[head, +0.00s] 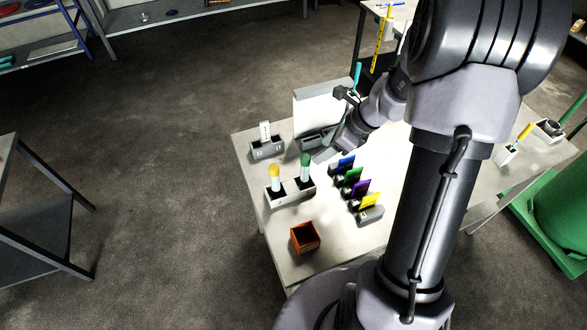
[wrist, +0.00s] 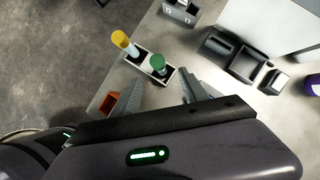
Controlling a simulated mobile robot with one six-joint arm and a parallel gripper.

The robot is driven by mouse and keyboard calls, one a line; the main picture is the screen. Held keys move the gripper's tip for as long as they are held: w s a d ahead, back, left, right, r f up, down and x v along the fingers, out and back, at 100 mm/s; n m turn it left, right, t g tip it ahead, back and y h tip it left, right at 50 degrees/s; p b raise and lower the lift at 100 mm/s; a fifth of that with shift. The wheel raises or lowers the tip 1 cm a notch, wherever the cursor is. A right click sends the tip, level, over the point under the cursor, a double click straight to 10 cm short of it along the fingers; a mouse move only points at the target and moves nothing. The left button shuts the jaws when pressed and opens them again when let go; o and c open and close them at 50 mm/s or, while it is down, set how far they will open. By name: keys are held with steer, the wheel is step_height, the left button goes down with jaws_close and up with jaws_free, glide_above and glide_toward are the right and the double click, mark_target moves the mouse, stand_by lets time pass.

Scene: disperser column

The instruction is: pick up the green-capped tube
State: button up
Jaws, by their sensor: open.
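The green-capped tube (head: 305,166) stands upright in the right slot of a pale two-slot holder (head: 290,198) on the table. A yellow-capped tube (head: 275,177) stands in the left slot. In the wrist view the green cap (wrist: 157,62) shows just beyond my fingers, with the yellow cap (wrist: 120,38) to its left. My gripper (wrist: 160,93) is open and empty, its two fingers apart and pointing toward the holder. In the head view my gripper (head: 322,150) is right of and a little beyond the green-capped tube, apart from it.
An orange box (head: 305,237) stands near the table's front edge. A grey block (head: 267,148) with a white tag is behind the tubes. A white panel (head: 318,112) stands at the back.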

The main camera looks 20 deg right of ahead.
steer(key=b, duration=0.2)
glide_above(305, 174)
steer(key=d, duration=0.2)
step_height(305, 174, down, 6)
steer(key=x, duration=0.3)
steer(key=b+x, duration=0.1)
steer(key=x, duration=0.1)
steer(key=shift+w+a+f+b, duration=0.2)
steer(key=shift+a+b, duration=0.1)
steer(key=shift+a, duration=0.05)
jaws_close()
